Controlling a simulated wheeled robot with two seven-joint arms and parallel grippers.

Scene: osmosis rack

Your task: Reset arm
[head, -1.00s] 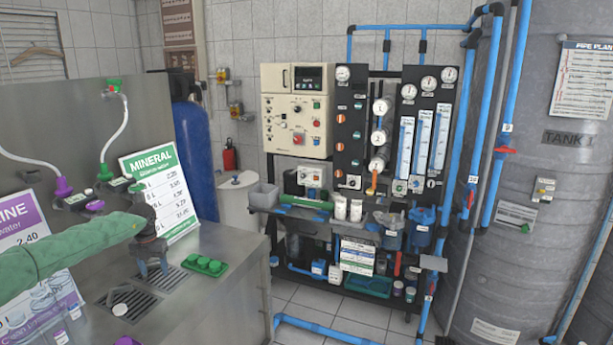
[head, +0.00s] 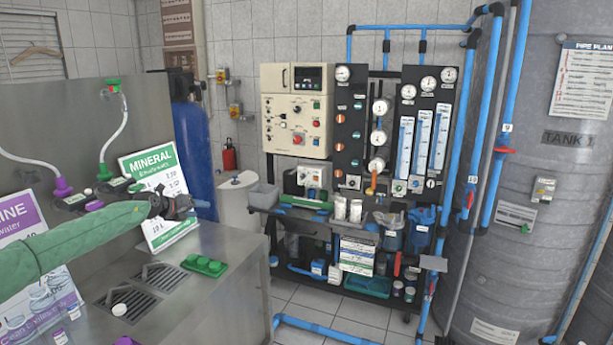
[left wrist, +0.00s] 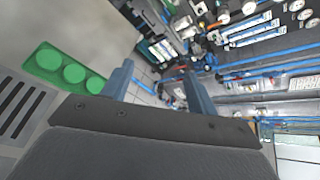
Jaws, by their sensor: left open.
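My left arm in its green sleeve comes in from the left in the head view. Its gripper (head: 185,206) is held in the air in front of the white and green mineral sign (head: 160,180), covering part of it. In the left wrist view the two blue-grey fingers (left wrist: 158,90) stand apart with nothing between them. My right gripper is in neither view.
The osmosis rack (head: 345,195) stands beyond a strip of tiled floor. A grey tank (head: 500,240) is at the right.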

